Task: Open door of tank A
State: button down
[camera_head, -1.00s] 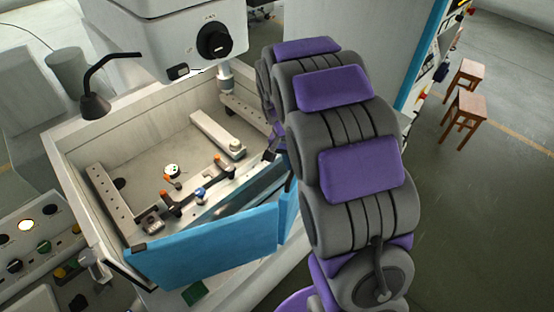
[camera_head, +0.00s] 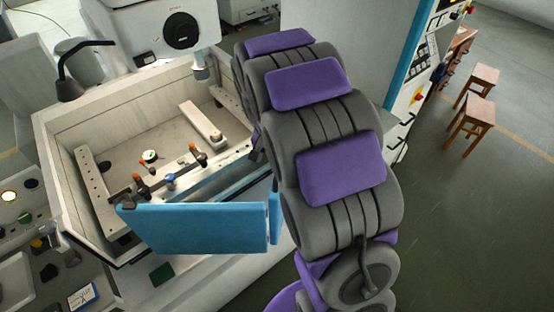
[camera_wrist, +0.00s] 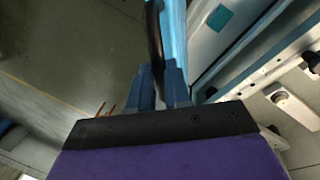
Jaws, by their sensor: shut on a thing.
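The tank (camera_head: 60,170) is a pale open-topped box at the left of the head view, with clamps and fixtures inside. Its blue door (camera_head: 195,230) is at the front, with a narrow blue part (camera_head: 275,217) just right of the wide panel. The door looks partly swung away from the tank's front. In the wrist view, my gripper (camera_wrist: 162,82) is shut on a dark curved handle (camera_wrist: 154,35), beside a long blue door edge (camera_wrist: 175,35). In the head view, my arm hides the gripper and handle.
The white machine head (camera_head: 165,30) hangs above the tank. A control panel (camera_head: 20,205) stands at lower left. A tall cabinet (camera_head: 345,50) is behind my arm. Two wooden stools (camera_head: 470,120) stand at right, with open floor (camera_head: 470,220) in front.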

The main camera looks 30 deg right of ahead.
jog(key=shift+s+d, duration=0.25)
jog(key=shift+d, duration=0.15)
jog(key=c, duration=1.3)
grip_release()
jog(key=shift+d, duration=0.2)
jog(key=shift+o, duration=0.9)
jog(key=shift+w+a, duration=0.1)
jog(key=shift+a, duration=0.35)
jog(key=shift+a+r, duration=0.1)
jog(key=shift+r, duration=0.05)
jog(key=r, duration=0.5)
jog(key=w+a+r, duration=0.1)
jog(key=r, duration=0.5)
jog(key=w+a+r, duration=0.1)
jog(key=r, duration=0.4)
jog(key=shift+a+r+b, duration=0.25)
jog(key=shift+r+b, duration=0.05)
jog(key=shift+r, duration=0.05)
